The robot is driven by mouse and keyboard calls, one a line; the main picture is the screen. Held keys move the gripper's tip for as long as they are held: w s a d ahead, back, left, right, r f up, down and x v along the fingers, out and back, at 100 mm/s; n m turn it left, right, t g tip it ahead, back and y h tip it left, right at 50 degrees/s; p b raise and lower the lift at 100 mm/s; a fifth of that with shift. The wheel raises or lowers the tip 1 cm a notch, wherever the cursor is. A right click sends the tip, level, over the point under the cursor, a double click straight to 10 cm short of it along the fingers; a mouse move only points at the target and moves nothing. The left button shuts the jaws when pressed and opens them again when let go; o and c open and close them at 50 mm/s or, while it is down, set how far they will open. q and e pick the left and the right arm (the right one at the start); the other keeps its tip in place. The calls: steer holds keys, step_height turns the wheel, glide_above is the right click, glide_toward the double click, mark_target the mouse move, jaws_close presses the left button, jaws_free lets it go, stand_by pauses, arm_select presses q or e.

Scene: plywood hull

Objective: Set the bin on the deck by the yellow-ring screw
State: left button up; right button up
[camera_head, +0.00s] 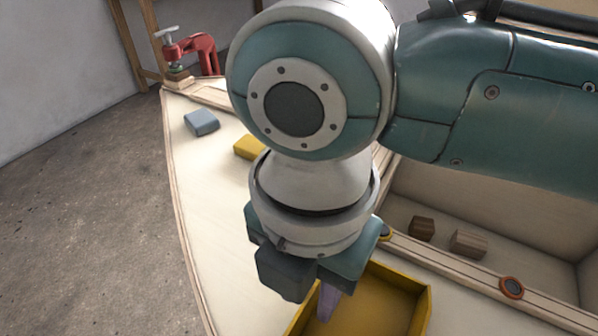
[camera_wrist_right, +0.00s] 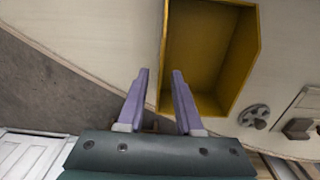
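The yellow bin (camera_head: 424,305) stands on the pale plywood deck at the bottom of the head view, partly cut off and partly behind my right gripper. The right wrist view looks down into the bin (camera_wrist_right: 212,45), which appears empty. My right gripper (camera_head: 326,314) is over the bin's near-left side in the head view. In the wrist view the gripper (camera_wrist_right: 161,72) has its two purple fingers apart, one each side of a bin wall; contact cannot be told. The yellow-ring screw (camera_head: 386,234) shows just right of my gripper, partly hidden. My left gripper is not in view.
An orange-ringed screw (camera_head: 511,287) sits on the strip right of the bin. Wooden blocks (camera_head: 421,228) lie in the recess beyond. A grey-blue block (camera_head: 201,122), a yellow piece (camera_head: 248,147) and a red clamp (camera_head: 196,50) are at the far left.

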step_height(320, 180, up, 10)
steer(key=p, duration=0.2)
steer(key=s+a+m+y, duration=0.3)
steer(key=a+m+y, duration=0.1)
steer(key=m, duration=0.2)
steer(key=s+d+f+m+t+h, duration=0.1)
steer(key=s+d+f+m+h, duration=0.1)
steer(key=d+m, duration=0.8)
steer(key=s+d+f+m+t+h, duration=0.1)
steer(key=s+d+f+m, duration=0.3)
steer(key=d+m, duration=0.6)
steer(key=shift+s+d+m+t+h, duration=0.25)
steer(key=shift+s+m+t+h, duration=0.25)
steer(key=shift+t, duration=0.3)
step_height(320, 180, up, 50)
steer(key=p, duration=4.9)
steer(key=shift+f, duration=0.15)
